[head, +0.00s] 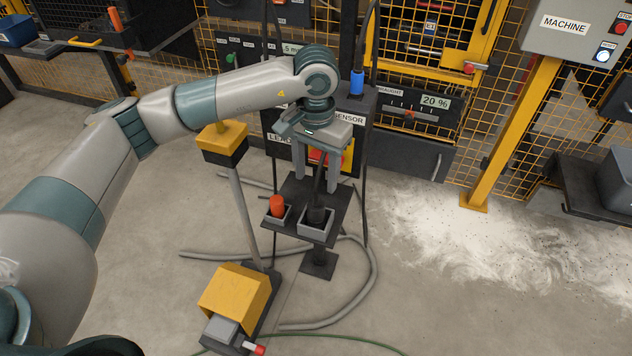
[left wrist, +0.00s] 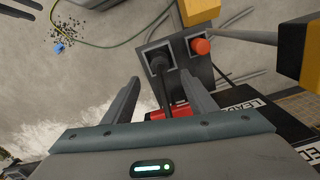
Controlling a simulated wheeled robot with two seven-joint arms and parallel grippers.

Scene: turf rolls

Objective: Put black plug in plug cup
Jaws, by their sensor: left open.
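The black plug (head: 316,213) stands in the right-hand square grey cup (head: 316,232) on a small dark stand. Its dark cable rises between my left gripper's fingers. My left gripper (head: 316,184) is open, pointing down just above the plug, with a finger on either side and apart from it. In the left wrist view the black plug (left wrist: 159,62) shows in the left cup, beyond the open fingertips (left wrist: 160,76). How deep it sits I cannot tell. A red-orange plug (head: 277,205) stands in the neighbouring smaller cup; it also shows in the left wrist view (left wrist: 200,46). My right gripper is out of view.
A yellow-topped post (head: 222,143) stands left of the stand. A yellow pedal box (head: 235,294) is on the floor in front. Grey hoses (head: 368,285) curl around the stand's foot. A sensor cabinet (head: 352,135) stands behind. White powder (head: 480,245) lies on the floor at right.

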